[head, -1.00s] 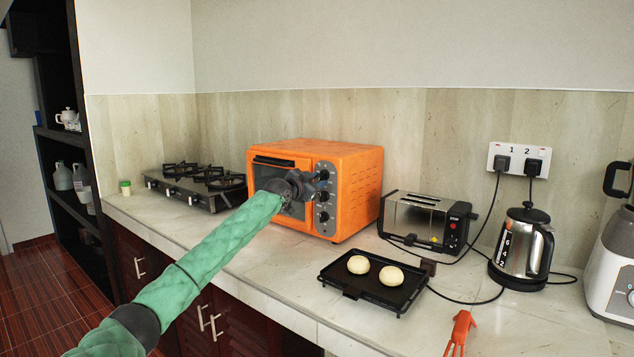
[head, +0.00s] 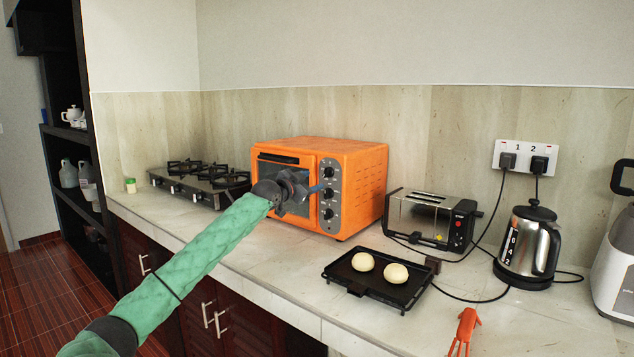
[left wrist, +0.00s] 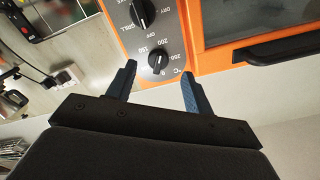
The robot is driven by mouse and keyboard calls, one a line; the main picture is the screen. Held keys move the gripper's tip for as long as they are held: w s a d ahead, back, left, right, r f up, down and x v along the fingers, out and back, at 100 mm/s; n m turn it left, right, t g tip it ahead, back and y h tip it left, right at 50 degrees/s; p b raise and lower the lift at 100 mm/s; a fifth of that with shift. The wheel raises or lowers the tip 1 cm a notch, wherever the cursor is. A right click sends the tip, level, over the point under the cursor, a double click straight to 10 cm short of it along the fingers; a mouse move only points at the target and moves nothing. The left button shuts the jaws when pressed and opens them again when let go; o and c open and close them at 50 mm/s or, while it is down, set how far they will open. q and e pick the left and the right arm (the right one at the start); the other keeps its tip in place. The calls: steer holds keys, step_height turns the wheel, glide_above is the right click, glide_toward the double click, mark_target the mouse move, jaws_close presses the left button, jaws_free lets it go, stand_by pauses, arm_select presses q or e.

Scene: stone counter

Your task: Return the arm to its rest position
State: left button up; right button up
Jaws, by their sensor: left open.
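My left gripper (head: 310,190) is open and empty in front of the orange oven (head: 360,190), on the door side of its knobs. My green-sleeved left arm reaches up from the lower left of the head view. In the left wrist view, the two blue fingers of the left gripper (left wrist: 159,72) stand apart with nothing between them. The oven's knob panel (left wrist: 168,25) and black door handle (left wrist: 280,46) lie beyond them. The oven door looks shut. My right gripper is not in view.
A black tray (head: 336,275) with two pale buns (head: 379,267) lies right of the oven's front. A toaster (head: 430,220), kettle (head: 528,245) and blender (head: 615,265) stand further right. A gas stove (head: 200,183) is left. A small orange object (head: 464,330) is near the front.

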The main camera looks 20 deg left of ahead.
arm_select(q)
steer(key=shift+s+a, duration=0.25)
steer(key=shift+s, duration=0.45)
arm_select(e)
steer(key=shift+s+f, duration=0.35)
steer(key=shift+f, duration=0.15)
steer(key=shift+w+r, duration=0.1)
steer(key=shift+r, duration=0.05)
